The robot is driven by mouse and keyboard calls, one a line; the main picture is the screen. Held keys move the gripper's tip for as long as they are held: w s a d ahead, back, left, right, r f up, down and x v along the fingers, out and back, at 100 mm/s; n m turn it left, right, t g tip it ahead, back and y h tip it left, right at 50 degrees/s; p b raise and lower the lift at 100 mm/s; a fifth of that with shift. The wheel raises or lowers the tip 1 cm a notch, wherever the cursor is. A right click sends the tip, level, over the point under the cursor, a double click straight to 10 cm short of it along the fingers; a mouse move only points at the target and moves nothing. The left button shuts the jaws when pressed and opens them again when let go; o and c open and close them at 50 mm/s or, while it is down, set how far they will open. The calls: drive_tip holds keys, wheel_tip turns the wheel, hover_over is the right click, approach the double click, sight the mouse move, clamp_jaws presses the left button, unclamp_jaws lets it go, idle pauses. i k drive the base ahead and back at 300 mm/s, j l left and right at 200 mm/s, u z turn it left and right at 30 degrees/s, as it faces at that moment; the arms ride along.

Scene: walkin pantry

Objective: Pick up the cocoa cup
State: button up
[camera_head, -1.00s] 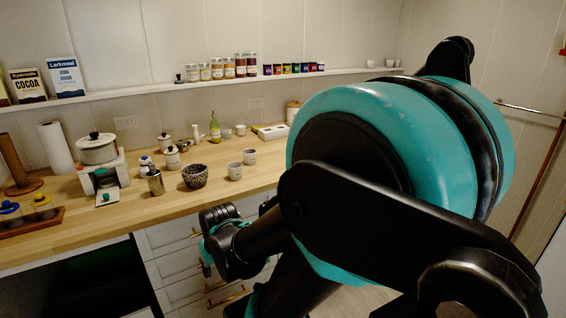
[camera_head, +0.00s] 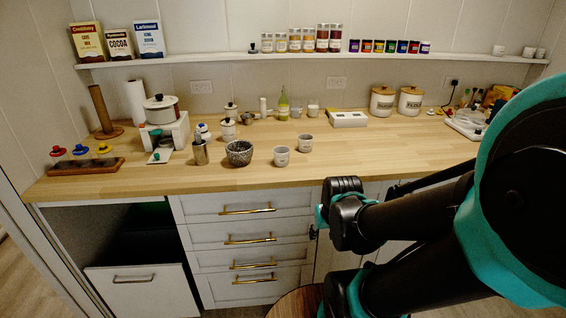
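Two small grey-white cups with dark markings stand upright on the wooden counter: a front cup (camera_head: 281,156) and a back cup (camera_head: 305,143). Their markings are too small to read, so I cannot tell which is the cocoa cup. Two more small cups, a grey cup (camera_head: 296,110) and a pale cup (camera_head: 313,109), stand further back near the wall. The far end of my arm, with my gripper (camera_head: 316,230), is in front of the counter's edge, right of and below the front cups and apart from them. Its fingers are mostly hidden and I cannot make out their opening.
A speckled dark bowl (camera_head: 239,153) and a metal canister (camera_head: 200,153) stand left of the cups. A white scale with a pot (camera_head: 161,109) is further left. Drawers with brass handles (camera_head: 247,210) are below. The counter (camera_head: 370,150) right of the cups is clear. A wall shelf (camera_head: 220,60) holds boxes and jars.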

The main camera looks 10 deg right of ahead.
sight(306, 144)
drive_tip(key=i+j+z, duration=0.2)
drive_tip(key=j+z, duration=0.15)
drive_tip(key=j, duration=0.25)
drive_tip(key=i+j+z, duration=0.2)
drive_tip(key=j, duration=0.15)
drive_tip(key=j+z, duration=0.15)
drive_tip(key=j, duration=0.15)
drive_tip(key=i+l+z, duration=0.15)
drive_tip(key=k+j+u, duration=0.1)
drive_tip(key=j, duration=0.1)
